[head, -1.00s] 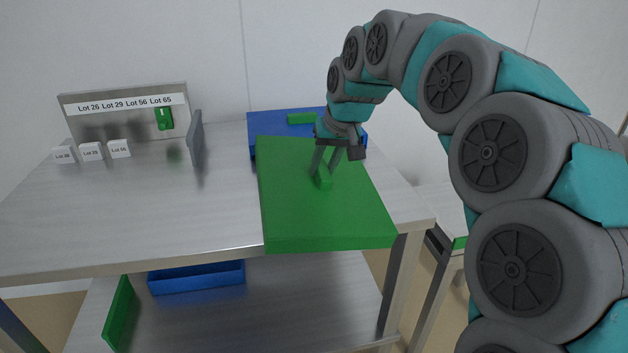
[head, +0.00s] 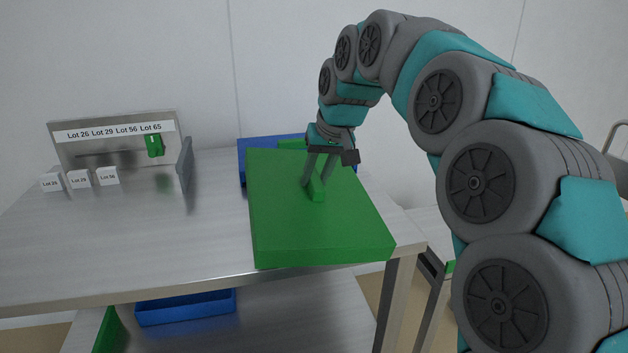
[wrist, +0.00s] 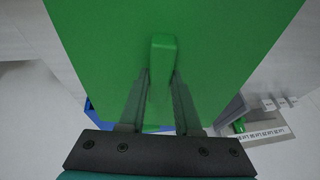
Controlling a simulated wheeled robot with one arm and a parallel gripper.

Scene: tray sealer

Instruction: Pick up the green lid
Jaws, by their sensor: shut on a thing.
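The green lid (head: 275,225) is a large flat slab with a raised bar handle (head: 317,190) on top. My gripper (head: 315,182) points down and is shut on this handle. The lid appears held above the right part of the metal table, hiding the surface beneath. In the wrist view the lid (wrist: 95,45) fills most of the upper picture, and the handle (wrist: 163,50) sits between the fingertips of my gripper (wrist: 162,75).
A blue tray (head: 255,145) with a green piece (head: 291,144) stands behind the lid. A metal rack (head: 85,152) labelled with lots holds a green item (head: 154,146), with white blocks (head: 79,179) before it. The table's (head: 150,240) left-front is clear. A blue bin (head: 187,307) is on the lower shelf.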

